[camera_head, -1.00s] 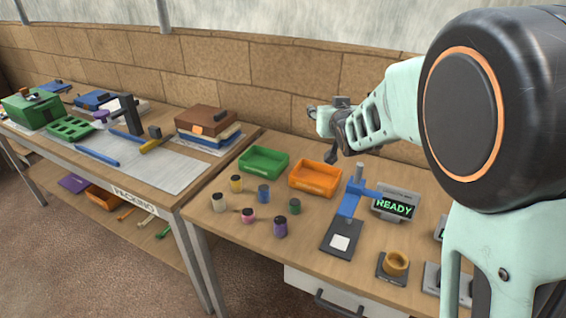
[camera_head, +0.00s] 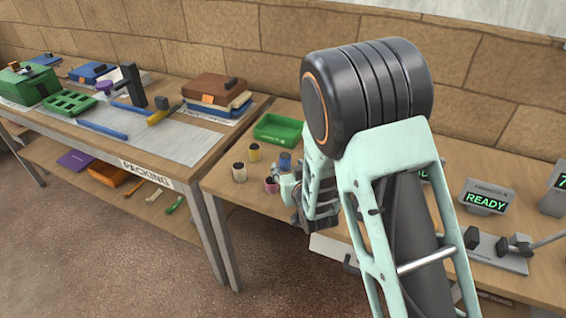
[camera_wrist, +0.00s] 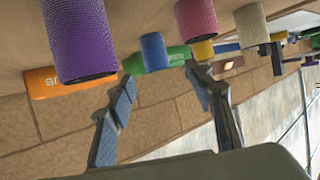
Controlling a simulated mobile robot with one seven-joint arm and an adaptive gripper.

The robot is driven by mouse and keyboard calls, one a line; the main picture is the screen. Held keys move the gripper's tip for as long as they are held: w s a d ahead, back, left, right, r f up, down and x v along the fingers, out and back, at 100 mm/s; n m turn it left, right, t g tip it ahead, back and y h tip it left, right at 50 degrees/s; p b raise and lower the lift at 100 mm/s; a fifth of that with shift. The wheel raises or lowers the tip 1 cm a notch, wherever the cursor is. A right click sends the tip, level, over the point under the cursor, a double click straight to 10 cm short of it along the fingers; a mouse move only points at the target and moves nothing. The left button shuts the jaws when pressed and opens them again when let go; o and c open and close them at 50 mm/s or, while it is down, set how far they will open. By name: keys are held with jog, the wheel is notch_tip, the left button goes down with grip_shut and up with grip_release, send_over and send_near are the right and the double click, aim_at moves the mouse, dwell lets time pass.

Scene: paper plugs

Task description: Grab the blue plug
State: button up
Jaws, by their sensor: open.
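The blue plug (camera_head: 285,161) stands on the right-hand bench in the head view, just beyond my gripper (camera_head: 289,190). The wrist view is upside down. There the blue plug (camera_wrist: 154,52) hangs from the tabletop, between and beyond the fingertips of my open gripper (camera_wrist: 160,79). Nothing is held. A gap to the plug seems to remain, but its depth is hard to judge. My arm hides much of the bench in the head view.
A green tray (camera_head: 278,138) and an orange tray (camera_wrist: 72,86) are behind.

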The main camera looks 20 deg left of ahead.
aim_at(287, 160)
jog(key=shift+p+x, duration=0.35)
jog(key=shift+x, duration=3.75)
jog(key=shift+w+d+r, duration=0.15)
jog(key=shift+c, duration=0.7)
jog(key=c, duration=1)
